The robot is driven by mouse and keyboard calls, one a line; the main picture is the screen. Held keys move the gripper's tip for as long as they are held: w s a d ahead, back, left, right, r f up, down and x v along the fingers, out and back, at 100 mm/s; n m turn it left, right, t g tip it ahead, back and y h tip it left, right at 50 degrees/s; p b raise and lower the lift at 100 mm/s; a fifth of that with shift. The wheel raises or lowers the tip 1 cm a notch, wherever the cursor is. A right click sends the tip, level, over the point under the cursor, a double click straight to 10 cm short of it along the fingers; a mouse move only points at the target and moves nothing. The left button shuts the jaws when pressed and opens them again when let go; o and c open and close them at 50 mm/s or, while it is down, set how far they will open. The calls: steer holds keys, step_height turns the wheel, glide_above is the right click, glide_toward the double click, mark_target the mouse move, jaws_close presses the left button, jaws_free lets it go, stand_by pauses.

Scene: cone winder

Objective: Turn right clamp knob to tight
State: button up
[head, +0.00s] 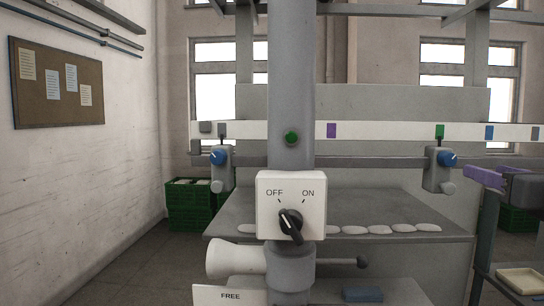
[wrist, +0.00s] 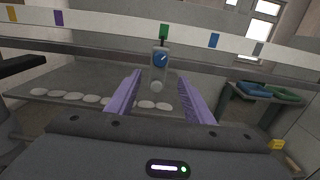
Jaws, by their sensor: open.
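The right clamp knob (head: 447,158) is a blue dial with a white pointer line, on a grey clamp block (head: 437,176) that hangs on the rail at the right. In the wrist view the knob (wrist: 160,60) shows ahead, framed between my fingertips, with its line slanting to the upper right. A round grey end (wrist: 156,86) sits low on the clamp. My gripper (wrist: 160,80) is open and empty, its two purple fingers apart and short of the knob. In the head view my gripper (head: 484,177) is right of the clamp and partly cut off by the frame.
A similar left clamp with a blue knob (head: 218,157) hangs on the same rail (head: 370,162). A white strip (head: 375,131) with coloured tags runs above. A grey post with an OFF/ON switch (head: 290,222) stands centrally. White discs (head: 380,229) line the shelf below.

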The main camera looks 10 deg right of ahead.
mark_target(451, 161)
steer(key=x, duration=1.3)
steer(key=shift+w+d, duration=0.1)
steer(key=shift+w, duration=0.1)
steer(key=c, duration=0.9)
steer(key=shift+c, duration=0.7)
